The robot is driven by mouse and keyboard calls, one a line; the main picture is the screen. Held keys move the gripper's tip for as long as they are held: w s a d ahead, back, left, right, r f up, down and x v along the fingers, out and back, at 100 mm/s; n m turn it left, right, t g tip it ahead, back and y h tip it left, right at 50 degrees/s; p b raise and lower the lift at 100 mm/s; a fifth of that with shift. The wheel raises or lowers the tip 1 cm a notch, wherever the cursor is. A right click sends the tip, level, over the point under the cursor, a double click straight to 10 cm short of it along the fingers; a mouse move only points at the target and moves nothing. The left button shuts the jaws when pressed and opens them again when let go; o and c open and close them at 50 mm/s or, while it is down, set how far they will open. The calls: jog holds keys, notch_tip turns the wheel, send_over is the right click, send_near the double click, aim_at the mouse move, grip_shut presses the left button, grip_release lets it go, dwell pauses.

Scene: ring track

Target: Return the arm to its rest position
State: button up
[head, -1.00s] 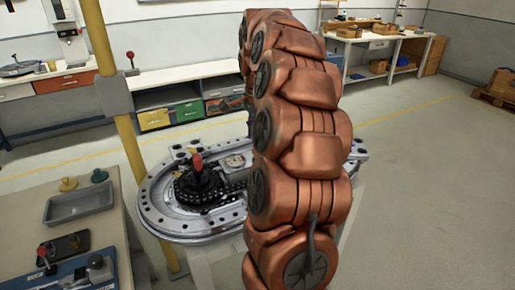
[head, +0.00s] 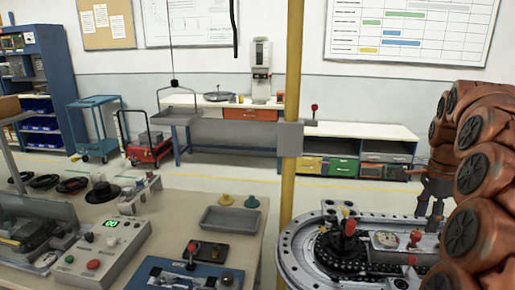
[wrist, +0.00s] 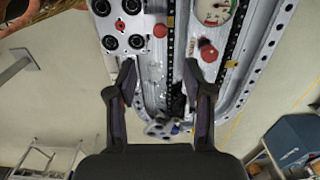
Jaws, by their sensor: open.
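My copper-coloured arm is folded at the right edge of the head view, and part of it is cut off. My gripper (head: 432,208) hangs from it over the right side of the silver ring track (head: 296,250). In the wrist view, my gripper (wrist: 160,88) has its two dark fingers spread apart, with nothing between them. The track (wrist: 268,62) lies beyond the fingertips. A round gauge (wrist: 214,10) and a red knob (wrist: 208,53) show on it. I cannot tell the exact height of the fingers over the track.
A bench (head: 250,220) with a grey tray (head: 230,220) and control boxes (head: 100,240) stands at the left front. A yellow post (head: 291,90) rises beside the track. Carts (head: 146,145) and a wall bench (head: 220,115) stand behind. Open floor lies between.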

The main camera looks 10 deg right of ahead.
jog(key=s+a+f+n, duration=0.1)
jog(key=s+a+n, duration=0.1)
jog(key=a+n, duration=0.35)
jog(key=s+a+f+n, duration=0.1)
jog(key=s+a+n, duration=0.1)
jog(key=a, duration=0.7)
jog(key=s+a+f+n, duration=0.1)
jog(key=s+a+n, duration=0.1)
jog(key=a+n, duration=0.35)
jog(key=s+a+f+n+g, duration=0.1)
jog(key=s+a+f+n, duration=0.3)
jog(key=s, duration=0.5)
jog(key=s+a+f+n, duration=0.4)
jog(key=s+a, duration=0.4)
jog(key=s, duration=0.1)
jog(key=shift+a+f+n+g, duration=0.25)
jog(key=shift+f+n+g, duration=0.05)
jog(key=shift+g, duration=0.1)
